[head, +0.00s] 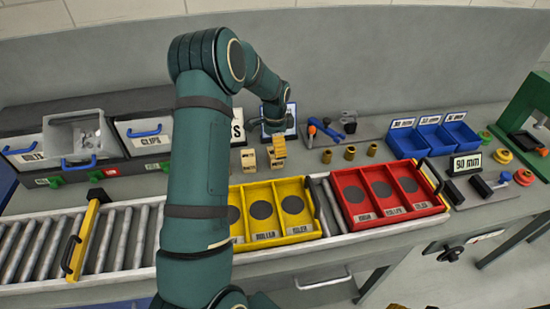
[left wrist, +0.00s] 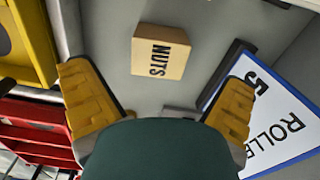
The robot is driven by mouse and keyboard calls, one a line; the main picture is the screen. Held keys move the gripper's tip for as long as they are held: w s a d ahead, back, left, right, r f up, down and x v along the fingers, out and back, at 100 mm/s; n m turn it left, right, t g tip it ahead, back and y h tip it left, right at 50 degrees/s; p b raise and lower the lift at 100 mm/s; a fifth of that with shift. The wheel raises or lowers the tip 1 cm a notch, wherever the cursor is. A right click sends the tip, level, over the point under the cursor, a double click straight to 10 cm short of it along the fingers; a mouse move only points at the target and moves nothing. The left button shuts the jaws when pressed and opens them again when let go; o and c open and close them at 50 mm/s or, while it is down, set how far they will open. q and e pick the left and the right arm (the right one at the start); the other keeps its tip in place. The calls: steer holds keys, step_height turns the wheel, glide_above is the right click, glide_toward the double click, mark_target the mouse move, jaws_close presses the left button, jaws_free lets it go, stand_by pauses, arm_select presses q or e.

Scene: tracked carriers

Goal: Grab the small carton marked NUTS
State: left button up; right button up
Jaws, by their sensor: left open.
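The small tan carton marked NUTS (left wrist: 160,52) stands in the left wrist view, ahead of the fingers and apart from them. In the head view the small tan carton (head: 248,160) stands on the grey bench behind the yellow tray, its label too small to read. My left gripper (head: 278,150) is just to its right. The left wrist view shows this gripper (left wrist: 158,105) open, with two yellow fingers spread wide and nothing between them. My right gripper is not recognisable in either view.
A yellow divided tray (head: 279,183) and a red one (head: 336,205) sit on the roller track in front. A blue-framed sign (left wrist: 290,120) leans close to my left gripper's right finger. Brass cylinders (head: 349,153) stand to the right. Grey drawers (head: 145,135) are at the left.

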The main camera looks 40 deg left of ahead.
mark_target(274, 164)
arm_select(q)
step_height(274, 164, down, 5)
steer(key=shift+r, duration=0.1)
steer(key=c, duration=1.4)
